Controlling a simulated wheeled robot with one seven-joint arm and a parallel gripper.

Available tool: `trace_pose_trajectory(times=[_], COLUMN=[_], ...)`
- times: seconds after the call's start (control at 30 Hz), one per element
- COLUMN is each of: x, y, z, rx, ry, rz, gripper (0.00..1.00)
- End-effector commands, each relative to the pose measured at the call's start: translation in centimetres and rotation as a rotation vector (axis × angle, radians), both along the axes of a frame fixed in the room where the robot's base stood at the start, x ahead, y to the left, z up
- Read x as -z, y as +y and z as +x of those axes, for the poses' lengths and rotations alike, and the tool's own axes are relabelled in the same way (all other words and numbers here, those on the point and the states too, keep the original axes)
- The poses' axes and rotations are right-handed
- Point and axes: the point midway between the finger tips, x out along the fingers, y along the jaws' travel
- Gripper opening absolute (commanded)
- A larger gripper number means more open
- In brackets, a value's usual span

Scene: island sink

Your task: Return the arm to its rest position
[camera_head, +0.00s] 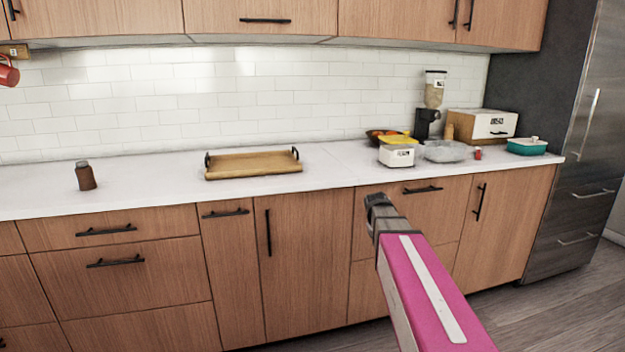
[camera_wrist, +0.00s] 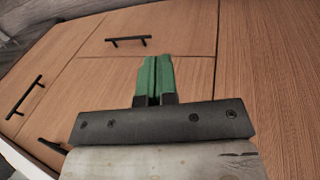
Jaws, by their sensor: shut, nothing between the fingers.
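My arm, pink with a white stripe, reaches up from the lower right in the head view. Its dark end with my gripper (camera_head: 378,202) is in front of the wooden cabinet fronts, below the counter edge. In the wrist view, the green fingers of my gripper (camera_wrist: 154,78) are pressed together with nothing between them. Behind them are wooden drawer and door fronts with black handles (camera_wrist: 128,41). The fingertips are hard to make out in the head view.
The white counter (camera_head: 130,170) holds a wooden tray (camera_head: 253,163), a brown bottle (camera_head: 85,176), a white box with a yellow top (camera_head: 397,151), a grey bowl (camera_head: 445,151), a teal dish (camera_head: 527,146) and a bread box (camera_head: 482,124). A steel fridge (camera_head: 575,150) stands at right. Grey floor shows at lower right.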

Motion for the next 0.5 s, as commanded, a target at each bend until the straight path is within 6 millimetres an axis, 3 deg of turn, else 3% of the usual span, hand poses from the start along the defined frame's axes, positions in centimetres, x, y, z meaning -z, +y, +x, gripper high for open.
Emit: trace_pose_trajectory(times=[0.03,0.2,0.4,0.5], x=[1.9,7.1,11.5,12.9], y=[0.8,3.3,5.7,6.5], z=[-2.4,-7.9,-14.1,-16.1], rx=[0.010,0.059,0.124,0.152], ry=[0.012,0.040,0.075,0.088], rz=[0.029,0.126,0.225,0.259], gripper=[0.00,0.00,0.00,0.00])
